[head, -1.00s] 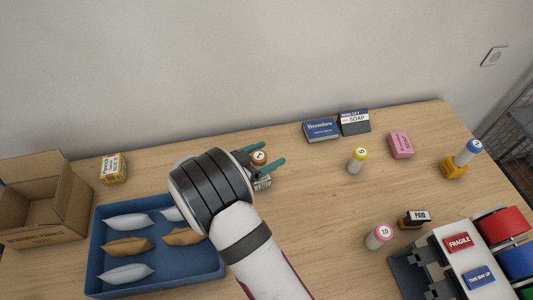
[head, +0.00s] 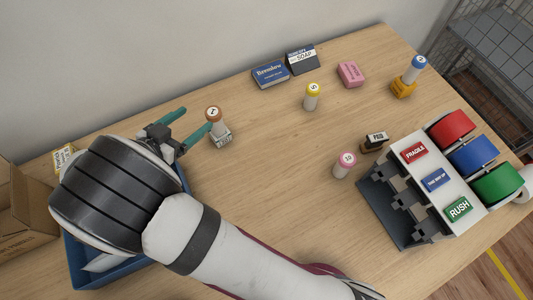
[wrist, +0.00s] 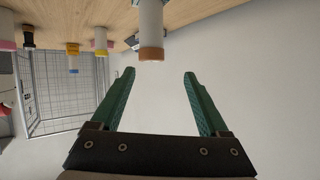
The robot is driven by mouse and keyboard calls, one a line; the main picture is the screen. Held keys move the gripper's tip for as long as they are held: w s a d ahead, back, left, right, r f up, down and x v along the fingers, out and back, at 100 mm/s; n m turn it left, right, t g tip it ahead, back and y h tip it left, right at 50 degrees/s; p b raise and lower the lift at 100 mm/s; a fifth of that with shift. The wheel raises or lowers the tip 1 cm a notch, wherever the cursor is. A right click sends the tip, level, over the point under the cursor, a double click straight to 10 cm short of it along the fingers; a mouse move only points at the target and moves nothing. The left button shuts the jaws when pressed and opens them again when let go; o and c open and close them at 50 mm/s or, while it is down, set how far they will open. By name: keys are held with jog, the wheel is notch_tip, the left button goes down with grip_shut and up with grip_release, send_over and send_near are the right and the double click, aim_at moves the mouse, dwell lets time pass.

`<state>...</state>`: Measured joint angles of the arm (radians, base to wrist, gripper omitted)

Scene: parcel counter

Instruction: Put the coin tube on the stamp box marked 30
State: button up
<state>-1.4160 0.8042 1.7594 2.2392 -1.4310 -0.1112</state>
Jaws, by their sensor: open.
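A white coin tube with a brown cap marked 1 (head: 213,116) stands upright and appears to rest on a small pale box with dark print (head: 222,138). I cannot read a 30 on this box. My gripper (head: 196,124) is open and empty, just left of the tube, with its green fingers pointing towards it and apart from it. In the wrist view the tube (wrist: 151,25) hangs inverted in the picture, beyond the open fingertips (wrist: 160,72). Other tubes are yellow-capped (head: 311,100), pink-capped (head: 344,168) and blue-capped, on an orange holder (head: 403,88).
A blue tray (head: 75,265) and a cardboard box (head: 22,215) lie on the left, partly behind my arm. A blue box (head: 270,75), a soap box (head: 302,60) and a pink block (head: 350,74) stand at the back. A tape dispenser unit (head: 405,185) is on the right.

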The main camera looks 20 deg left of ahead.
jog(key=w+d+r+m+g+y, duration=0.1)
jog(key=w+d+r+g+y, duration=0.1)
jog(key=w+r+y, duration=0.55)
jog(key=w+d+r+g, duration=0.2)
jog(key=w+d+r, duration=0.1)
jog(key=d+r, duration=0.15)
jog(key=s+d+f+m+g+h, duration=0.1)
jog(key=s+d+f+g+h, duration=0.2)
jog(key=s+d+g, duration=0.6)
jog(key=s+d, duration=1.5)
jog(key=d, duration=0.3)
jog(key=shift+s+d+f+m+h, duration=0.2)
jog(key=shift+d+m+h, duration=0.1)
jog(key=shift+d+h, duration=0.1)
